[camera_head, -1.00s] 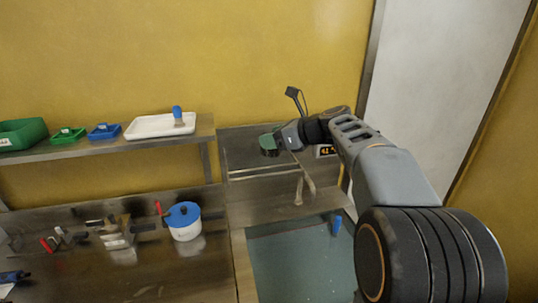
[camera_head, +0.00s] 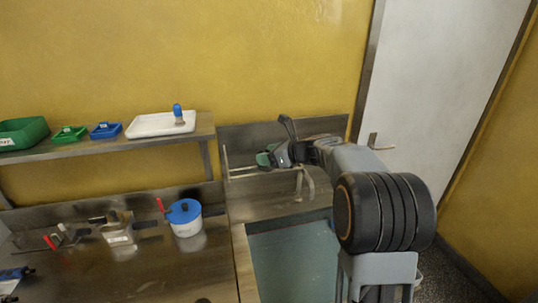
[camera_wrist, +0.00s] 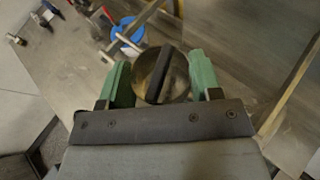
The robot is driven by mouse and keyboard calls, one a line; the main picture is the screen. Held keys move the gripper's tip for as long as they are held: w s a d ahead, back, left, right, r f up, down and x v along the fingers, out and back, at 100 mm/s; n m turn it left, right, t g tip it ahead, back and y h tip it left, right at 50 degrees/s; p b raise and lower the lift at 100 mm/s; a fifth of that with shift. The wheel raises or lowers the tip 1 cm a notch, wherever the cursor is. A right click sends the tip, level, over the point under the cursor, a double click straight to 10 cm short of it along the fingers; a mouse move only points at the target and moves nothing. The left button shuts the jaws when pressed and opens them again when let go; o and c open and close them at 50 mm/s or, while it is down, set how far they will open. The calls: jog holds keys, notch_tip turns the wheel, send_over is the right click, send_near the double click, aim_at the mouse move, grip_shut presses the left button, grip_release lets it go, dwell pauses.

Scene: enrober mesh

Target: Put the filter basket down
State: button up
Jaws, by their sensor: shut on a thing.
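The basket sits between the two green fingers. In the head view the basket cannot be made out apart from the fingers.
A white pot with a blue lid (camera_head: 186,218) stands on the bench (camera_head: 170,268), near several tools. A shelf holds a white tray (camera_head: 150,126) and bins.

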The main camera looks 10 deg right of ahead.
jog(key=shift+f, duration=0.2)
jog(key=o, duration=1)
